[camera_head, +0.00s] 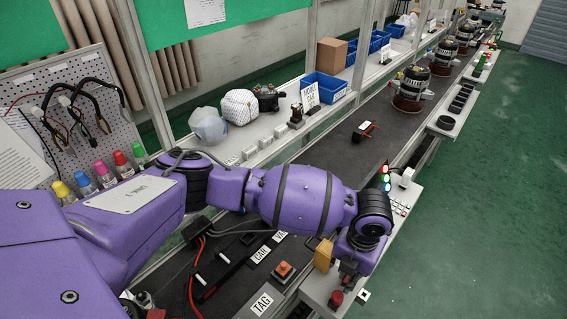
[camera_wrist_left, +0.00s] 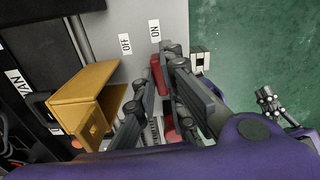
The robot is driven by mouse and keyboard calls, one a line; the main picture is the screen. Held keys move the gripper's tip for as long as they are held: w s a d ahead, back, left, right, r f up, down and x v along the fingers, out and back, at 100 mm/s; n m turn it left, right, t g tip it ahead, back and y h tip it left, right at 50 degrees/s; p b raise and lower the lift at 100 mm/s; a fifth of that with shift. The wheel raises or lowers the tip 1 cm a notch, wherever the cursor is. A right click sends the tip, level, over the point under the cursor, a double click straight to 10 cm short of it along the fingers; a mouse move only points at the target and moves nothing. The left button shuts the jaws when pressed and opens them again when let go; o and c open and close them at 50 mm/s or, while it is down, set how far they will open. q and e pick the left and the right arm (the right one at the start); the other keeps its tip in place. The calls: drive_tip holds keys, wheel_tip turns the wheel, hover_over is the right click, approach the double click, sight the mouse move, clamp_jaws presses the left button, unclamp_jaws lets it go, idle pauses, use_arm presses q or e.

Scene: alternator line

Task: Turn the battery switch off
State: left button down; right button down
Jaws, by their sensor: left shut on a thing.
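The battery switch has a red handle (camera_wrist_left: 157,74), seen in the left wrist view between my gripper's fingers. My left gripper (camera_wrist_left: 166,82) is shut on it, and the fingers hide much of it. An OFF label (camera_wrist_left: 125,43) and an ON label (camera_wrist_left: 155,29) lie on the grey panel beyond; the handle's visible end is nearer the ON label. In the head view my left gripper (camera_head: 348,280) points down at the bench's front edge, with a red round part (camera_head: 336,298) just below it. I cannot tell the switch's exact angle. My right gripper is not in view.
A yellow box (camera_head: 323,255) stands close beside the gripper; it also shows in the left wrist view (camera_wrist_left: 88,90). A red button on a box (camera_head: 284,271) sits on the dark mat to the left. A lit signal stack (camera_head: 386,178) stands farther back. The green floor at right is clear.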

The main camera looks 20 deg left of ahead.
use_arm(q)
drive_tip(key=n+p, duration=0.1)
drive_tip(key=n, duration=0.3)
drive_tip(key=shift+w+r+p, duration=0.15)
drive_tip(key=shift+r+p, duration=0.15)
drive_tip(key=shift+p, duration=0.1)
drive_tip(key=n, duration=0.3)
drive_tip(key=shift+p, duration=0.4)
drive_tip(key=n, duration=0.3)
drive_tip(key=shift+f+n, duration=0.15)
drive_tip(key=shift+n, duration=0.15)
drive_tip(key=n, duration=0.3)
drive_tip(key=shift+n, duration=1.6)
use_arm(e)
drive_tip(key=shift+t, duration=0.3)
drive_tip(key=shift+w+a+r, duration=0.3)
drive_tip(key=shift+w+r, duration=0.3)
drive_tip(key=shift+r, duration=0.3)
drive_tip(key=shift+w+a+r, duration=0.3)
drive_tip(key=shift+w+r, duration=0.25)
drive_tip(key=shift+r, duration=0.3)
use_arm(q)
drive_tip(key=c, duration=1.8)
unclamp_jaws()
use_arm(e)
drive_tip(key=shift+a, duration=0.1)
